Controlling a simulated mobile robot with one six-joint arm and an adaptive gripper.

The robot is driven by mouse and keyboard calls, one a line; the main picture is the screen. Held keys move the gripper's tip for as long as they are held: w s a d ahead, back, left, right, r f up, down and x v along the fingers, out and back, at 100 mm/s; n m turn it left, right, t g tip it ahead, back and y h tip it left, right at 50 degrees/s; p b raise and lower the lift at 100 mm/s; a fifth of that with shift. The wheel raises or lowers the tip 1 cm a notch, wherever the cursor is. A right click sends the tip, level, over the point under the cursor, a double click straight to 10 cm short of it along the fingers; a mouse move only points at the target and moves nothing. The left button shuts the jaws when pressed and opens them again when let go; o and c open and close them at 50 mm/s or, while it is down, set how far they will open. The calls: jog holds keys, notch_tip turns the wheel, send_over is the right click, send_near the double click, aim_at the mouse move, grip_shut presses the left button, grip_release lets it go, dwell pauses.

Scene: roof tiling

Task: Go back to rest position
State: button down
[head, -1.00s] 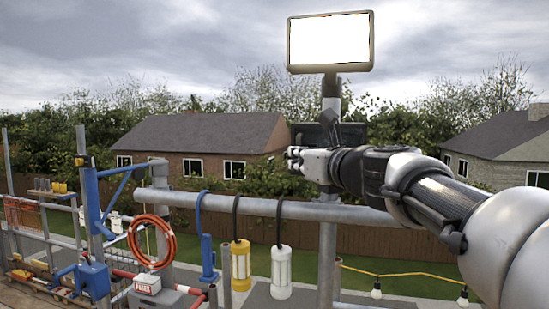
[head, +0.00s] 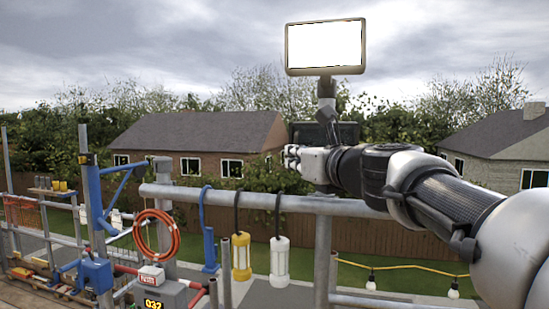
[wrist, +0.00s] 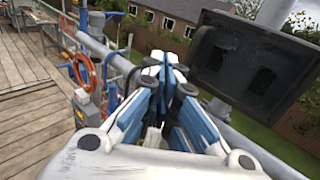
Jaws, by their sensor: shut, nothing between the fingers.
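My gripper (head: 291,158) shows in the head view at the end of my arm, above the grey scaffold rail and pointing left. In the wrist view my gripper (wrist: 172,66) has its blue and white fingers together with nothing between them. It is apart from the hanging lamps and the hose. A rest position is not marked by any object in view.
A grey rail (head: 265,202) runs below my gripper. A bright panel (head: 326,47) stands on a post behind. Wooden decking (wrist: 30,95) lies left.

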jog(key=s+a, duration=0.1)
jog(key=s, duration=0.7)
jog(key=s+a+f+n+g+b, duration=0.15)
jog(key=s+f+n+b, duration=0.3)
jog(key=f, duration=0.55)
jog(key=s+f+n+g+h+b, duration=0.1)
jog(key=s+f+n+g+b, duration=0.2)
jog(key=f+n, duration=0.5)
jog(key=s+f+n+g+b, duration=0.2)
jog(key=s+f+n+b, duration=0.2)
jog(key=f, duration=0.9)
jog(key=s+d+f+n+g+h+b, duration=0.1)
jog(key=s+d+f+n+b, duration=0.2)
jog(key=f, duration=0.6)
jog(key=s+d+f+n+g+h+b, duration=0.2)
jog(key=s+d+f+n+b, duration=0.1)
jog(key=s+f+n, duration=0.4)
jog(key=s+d+f+n+g+h+b, duration=0.2)
jog(key=s+d+f+n+b, duration=0.1)
jog(key=f, duration=1)
jog(key=s+n+b, duration=0.1)
jog(key=s+n, duration=0.1)
jog(key=shift+s+d, duration=0.15)
jog(key=shift+s, duration=0.2)
jog(key=shift+g, duration=0.25)
